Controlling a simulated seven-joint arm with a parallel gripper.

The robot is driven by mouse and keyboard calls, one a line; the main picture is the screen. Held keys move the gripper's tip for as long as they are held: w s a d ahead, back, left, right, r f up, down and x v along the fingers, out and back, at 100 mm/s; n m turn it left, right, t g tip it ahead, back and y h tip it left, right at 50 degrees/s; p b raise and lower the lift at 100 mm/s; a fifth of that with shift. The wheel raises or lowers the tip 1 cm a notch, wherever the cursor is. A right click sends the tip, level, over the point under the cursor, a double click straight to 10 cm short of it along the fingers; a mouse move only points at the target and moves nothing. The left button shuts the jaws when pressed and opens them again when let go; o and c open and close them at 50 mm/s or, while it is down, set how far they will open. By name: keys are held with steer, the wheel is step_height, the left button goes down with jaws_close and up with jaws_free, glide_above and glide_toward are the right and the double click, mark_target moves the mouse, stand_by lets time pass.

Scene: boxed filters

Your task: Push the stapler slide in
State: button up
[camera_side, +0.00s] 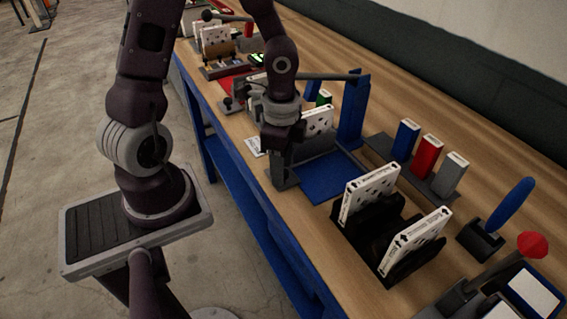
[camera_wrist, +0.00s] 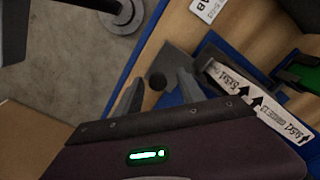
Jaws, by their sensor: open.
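The stapler is a blue fixture with an upright blue frame (camera_side: 354,105) and a flat blue bed (camera_side: 328,178) on the bench. A white filter box (camera_side: 318,121) stands in it behind my gripper; its printed edge shows in the wrist view (camera_wrist: 238,88). My gripper (camera_side: 280,160) points down at the fixture's front side, at the bench edge. A grey plate (camera_wrist: 172,62) lies beyond the knob. I cannot tell whether the fingers touch the knob. My gripper partly hides the slide.
A black rack (camera_side: 368,236) with two white boxes stands to the right. Blue, red and grey boxes (camera_side: 428,157) stand behind. Levers with blue (camera_side: 512,203) and red (camera_side: 531,244) handles are at the far right. The bench front edge is close to my gripper.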

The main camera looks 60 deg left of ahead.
steer(key=d, duration=0.5)
steer(key=shift+w+d+r, duration=0.1)
steer(key=shift+d+r, duration=0.1)
steer(key=shift+r, duration=0.2)
steer(key=w+d+r+n, duration=0.4)
steer(key=d+r, duration=0.3)
steer(key=r, duration=0.3)
steer(key=w+d+r+n, duration=0.5)
steer(key=d+r, duration=0.2)
steer(key=r, duration=0.3)
steer(key=shift+w+r, duration=0.15)
steer(key=shift+r, duration=0.05)
